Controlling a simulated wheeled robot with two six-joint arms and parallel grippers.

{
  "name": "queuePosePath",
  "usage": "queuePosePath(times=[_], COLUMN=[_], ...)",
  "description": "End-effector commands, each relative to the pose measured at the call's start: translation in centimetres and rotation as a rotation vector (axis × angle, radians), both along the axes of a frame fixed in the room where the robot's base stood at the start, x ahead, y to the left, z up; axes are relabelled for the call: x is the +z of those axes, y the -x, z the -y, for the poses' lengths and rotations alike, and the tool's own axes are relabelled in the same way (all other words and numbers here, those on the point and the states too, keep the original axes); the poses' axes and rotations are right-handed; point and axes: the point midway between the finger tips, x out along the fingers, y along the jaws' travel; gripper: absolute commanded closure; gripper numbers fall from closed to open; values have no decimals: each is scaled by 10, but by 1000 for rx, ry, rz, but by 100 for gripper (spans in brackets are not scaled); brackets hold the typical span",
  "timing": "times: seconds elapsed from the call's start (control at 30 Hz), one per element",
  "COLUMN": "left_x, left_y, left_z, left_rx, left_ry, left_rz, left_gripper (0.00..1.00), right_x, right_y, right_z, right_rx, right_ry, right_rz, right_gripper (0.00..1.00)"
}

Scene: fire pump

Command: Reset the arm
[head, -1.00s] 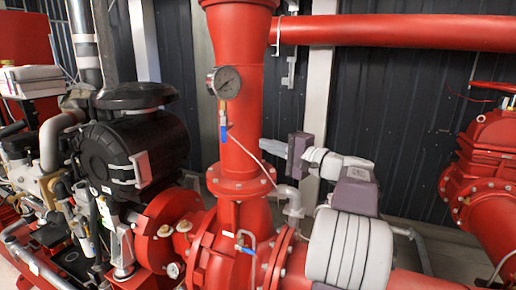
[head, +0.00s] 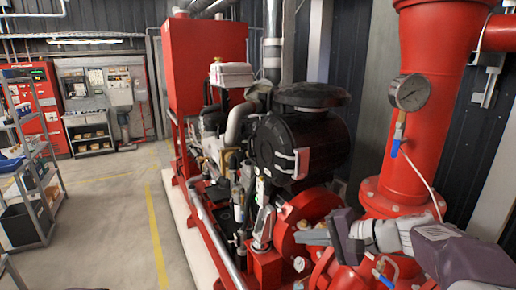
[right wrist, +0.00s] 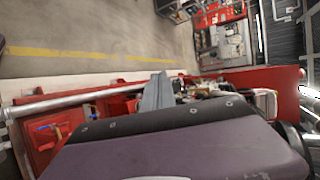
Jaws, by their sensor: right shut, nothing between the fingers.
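My right gripper (head: 314,236) comes in from the lower right of the head view, in front of the red pump pipework. Its grey fingers are shut together with nothing between them and point left. In the right wrist view the shut fingers (right wrist: 157,92) stick out past the dark gripper body, over the engine area. My left gripper is not in view.
A red vertical pipe (head: 432,65) with a pressure gauge (head: 409,92) and blue-handled valve stands at right. The engine's black air filter (head: 300,145) is mid-view. Open floor (head: 110,215) lies left, with a shelf rack (head: 38,190) at the edge and red cabinets (head: 40,112) behind.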

Motion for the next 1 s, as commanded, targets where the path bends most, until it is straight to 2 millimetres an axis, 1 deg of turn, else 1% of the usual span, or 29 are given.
queuePosePath(times=[0.03,0.07,0.1,0.17,0.2,0.23,0.27,0.3,0.33,0.4,0.47,0.5,0.57,0.63,1.0], left_x=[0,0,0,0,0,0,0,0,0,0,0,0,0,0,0], left_y=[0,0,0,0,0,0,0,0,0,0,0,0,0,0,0], left_z=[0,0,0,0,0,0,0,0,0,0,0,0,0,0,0], left_rx=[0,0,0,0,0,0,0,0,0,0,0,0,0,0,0], left_ry=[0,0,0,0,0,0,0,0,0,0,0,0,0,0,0], left_rz=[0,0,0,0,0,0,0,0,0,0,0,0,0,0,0], left_gripper=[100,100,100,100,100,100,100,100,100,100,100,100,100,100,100], right_x=[-33,-54,-83,-125,-151,-169,-185,-204,-215,-232,-239,-240,-239,-239,-239], right_y=[23,39,62,100,125,143,159,177,187,199,200,196,186,182,182], right_z=[-24,-33,-43,-47,-43,-36,-26,-10,4,33,47,53,57,57,57], right_rx=[78,125,190,293,362,415,466,527,563,616,647,654,645,624,623], right_ry=[75,133,217,365,473,558,642,749,824,954,1029,1064,1096,1098,1096], right_rz=[-72,-114,-167,-233,-266,-283,-293,-299,-296,-279,-250,-226,-190,-181,-184], right_gripper=[100,100,100,100,100,100,100,100,100,100,100,100,100,100,100])
